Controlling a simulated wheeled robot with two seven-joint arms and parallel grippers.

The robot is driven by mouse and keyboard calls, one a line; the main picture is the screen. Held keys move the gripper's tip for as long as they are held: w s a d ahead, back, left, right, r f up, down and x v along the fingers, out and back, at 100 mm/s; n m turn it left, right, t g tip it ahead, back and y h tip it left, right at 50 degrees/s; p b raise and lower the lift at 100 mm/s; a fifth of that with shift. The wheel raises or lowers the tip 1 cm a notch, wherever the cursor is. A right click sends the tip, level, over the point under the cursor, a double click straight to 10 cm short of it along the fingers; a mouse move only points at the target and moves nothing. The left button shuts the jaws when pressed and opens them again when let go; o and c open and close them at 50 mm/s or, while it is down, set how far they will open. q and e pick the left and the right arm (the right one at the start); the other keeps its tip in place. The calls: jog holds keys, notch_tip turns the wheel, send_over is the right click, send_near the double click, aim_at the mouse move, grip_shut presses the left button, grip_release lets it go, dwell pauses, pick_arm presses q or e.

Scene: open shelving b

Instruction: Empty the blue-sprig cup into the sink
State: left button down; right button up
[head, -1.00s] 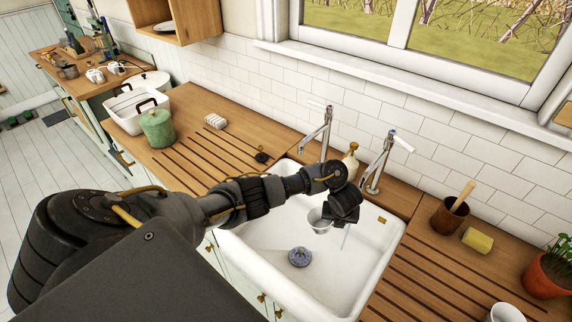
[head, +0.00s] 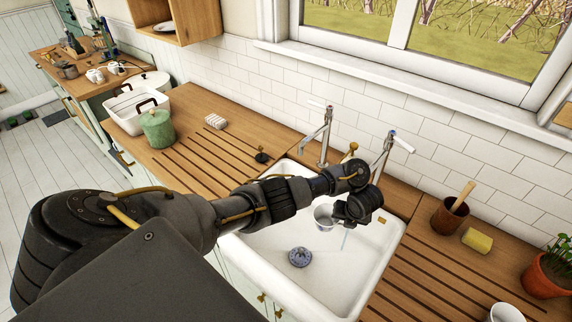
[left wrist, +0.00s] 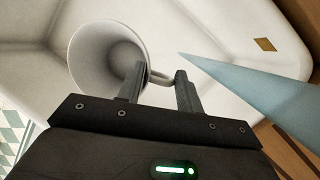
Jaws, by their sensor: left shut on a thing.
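A pale cup (head: 324,218) is held above the white sink (head: 262,250) by my left gripper (head: 342,222). In the left wrist view, the grey-white cup (left wrist: 92,55) shows its open mouth, and its handle lies between the fingers of my left gripper (left wrist: 160,85), which is shut on it. No blue sprig shows on the visible side. The sink basin also shows in the left wrist view (left wrist: 215,25). My right gripper is not in view.
Two taps (head: 326,135) (head: 384,155) stand behind. A thin pale blue streak (head: 345,240) is below my gripper, its source unclear. A brown pot (head: 449,217), yellow sponge (head: 477,240) and white cup (head: 506,313) stand right.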

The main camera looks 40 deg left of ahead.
pick_arm(q)
jog(key=shift+r, duration=0.3)
jog(key=shift+d+r, duration=0.25)
jog(key=shift+r, duration=0.45)
jog(key=shift+a+r, duration=0.35)
jog(key=shift+r, duration=0.1)
jog(key=shift+s+a, duration=0.1)
jog(key=shift+a, duration=0.05)
